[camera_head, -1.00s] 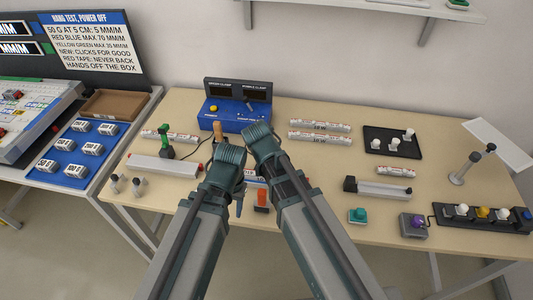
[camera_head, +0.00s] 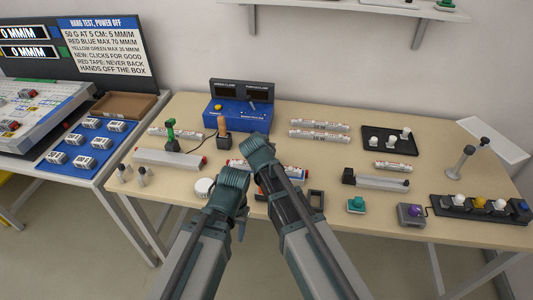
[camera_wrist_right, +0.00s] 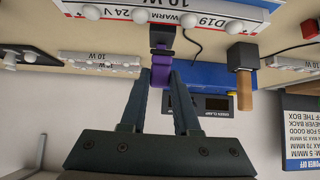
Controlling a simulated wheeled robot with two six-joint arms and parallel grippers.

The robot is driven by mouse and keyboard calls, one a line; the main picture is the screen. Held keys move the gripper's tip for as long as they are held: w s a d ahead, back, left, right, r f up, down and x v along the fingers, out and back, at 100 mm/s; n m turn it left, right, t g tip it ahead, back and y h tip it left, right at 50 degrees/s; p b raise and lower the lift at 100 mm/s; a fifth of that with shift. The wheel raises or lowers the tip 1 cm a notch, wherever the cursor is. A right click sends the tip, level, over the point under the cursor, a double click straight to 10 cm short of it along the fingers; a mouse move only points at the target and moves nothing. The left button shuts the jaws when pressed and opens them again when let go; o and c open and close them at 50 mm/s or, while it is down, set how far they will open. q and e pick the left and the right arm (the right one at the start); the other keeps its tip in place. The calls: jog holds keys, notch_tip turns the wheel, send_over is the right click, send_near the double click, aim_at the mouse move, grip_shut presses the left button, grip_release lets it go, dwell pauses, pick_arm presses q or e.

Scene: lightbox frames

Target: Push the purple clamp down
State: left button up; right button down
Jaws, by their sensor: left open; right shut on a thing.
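The purple clamp (camera_wrist_right: 161,70) shows in the right wrist view as a purple upright part with a dark end piece. My right gripper (camera_wrist_right: 159,84) is shut on its purple part. The dark end is at the edge of a white labelled lamp bar (camera_wrist_right: 190,16); I cannot tell whether it presses on it. In the head view the lamp bar (camera_head: 236,164) is partly hidden by my arms, and the purple clamp is hidden. My left gripper (camera_head: 241,228) is open, low near the table's front edge, apart from the bar.
A blue box (camera_head: 240,117) with two displays stands behind. A purple-button box (camera_head: 411,214) is at right.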

jog(key=shift+s+a+f+b, duration=0.15)
jog(key=shift+s+f+b, duration=0.45)
jog(key=shift+s+f, duration=0.15)
jog(key=shift+s+a+f+b, duration=0.1)
jog(key=shift+s+f+b, duration=0.25)
jog(key=shift+f+b, duration=0.2)
jog(key=shift+s+a+f+b, duration=0.1)
jog(key=shift+s+f+b, duration=0.2)
jog(key=shift+f+b, duration=0.25)
jog(key=shift+s+f, duration=0.1)
jog(key=c, duration=0.7)
grip_release()
jog(key=shift+o, duration=0.3)
jog(key=shift+w, duration=0.2)
jog(key=shift+r, duration=0.2)
